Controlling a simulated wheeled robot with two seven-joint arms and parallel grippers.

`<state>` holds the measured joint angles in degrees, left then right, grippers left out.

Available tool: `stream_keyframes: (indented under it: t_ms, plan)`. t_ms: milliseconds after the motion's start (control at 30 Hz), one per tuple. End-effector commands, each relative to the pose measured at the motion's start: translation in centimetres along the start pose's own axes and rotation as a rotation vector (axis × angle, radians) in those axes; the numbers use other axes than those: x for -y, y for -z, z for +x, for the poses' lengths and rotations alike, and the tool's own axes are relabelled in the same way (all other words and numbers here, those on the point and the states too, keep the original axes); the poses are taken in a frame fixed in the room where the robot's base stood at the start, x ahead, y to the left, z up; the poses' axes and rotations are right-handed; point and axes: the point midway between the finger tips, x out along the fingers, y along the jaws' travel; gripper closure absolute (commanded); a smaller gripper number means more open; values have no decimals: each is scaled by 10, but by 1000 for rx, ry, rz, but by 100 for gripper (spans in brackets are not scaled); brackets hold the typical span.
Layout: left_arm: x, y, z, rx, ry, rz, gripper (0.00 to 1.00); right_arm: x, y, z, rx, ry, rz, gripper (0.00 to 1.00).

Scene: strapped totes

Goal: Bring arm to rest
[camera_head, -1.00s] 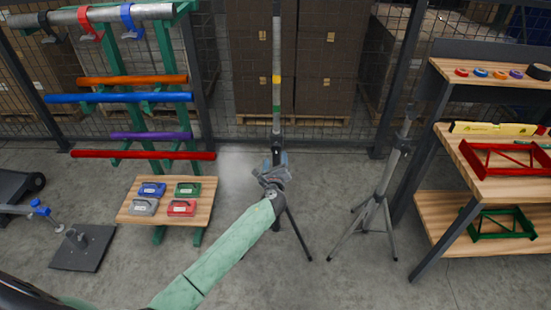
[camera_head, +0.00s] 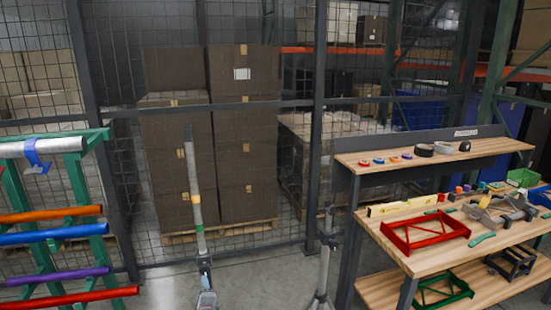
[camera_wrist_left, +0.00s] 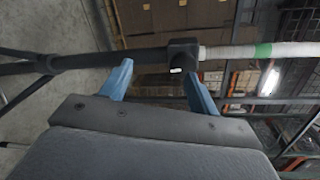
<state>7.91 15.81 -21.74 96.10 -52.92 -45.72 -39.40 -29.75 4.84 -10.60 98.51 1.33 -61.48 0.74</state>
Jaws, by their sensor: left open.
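My left gripper (camera_head: 207,299) shows at the bottom edge of the head view, just below the dark collar (camera_head: 204,262) of a tripod stand. The stand's grey pole (camera_head: 192,165) rises above it, with a green band. In the left wrist view my left gripper's two blue fingers (camera_wrist_left: 157,68) are spread apart, with nothing clamped between them. The black collar (camera_wrist_left: 183,52) and the pole (camera_wrist_left: 225,52) cross just beyond the fingertips; I cannot tell if they touch. My left arm is mostly out of the head view. My right gripper is not in view.
A second tripod (camera_head: 324,265) stands right of the first. A wooden workbench (camera_head: 450,250) with red and green frames and tools is at right. A rack with coloured bars (camera_head: 50,237) is at left. A mesh fence (camera_head: 265,105) with stacked boxes closes the back.

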Motion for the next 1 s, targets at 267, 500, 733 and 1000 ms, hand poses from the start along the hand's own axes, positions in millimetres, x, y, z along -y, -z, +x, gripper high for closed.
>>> stream_keyframes:
  t_ms: [267,500,733,1000]
  plan:
    - [-55,10,-10,10,-319,-686,39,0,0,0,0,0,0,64]
    - [-161,44,-80,91,-697,-1109,39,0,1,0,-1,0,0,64]
    - [-261,71,-178,173,-1004,-1266,39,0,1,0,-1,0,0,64]
    - [-365,77,-306,276,-1230,-1298,39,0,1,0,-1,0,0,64]
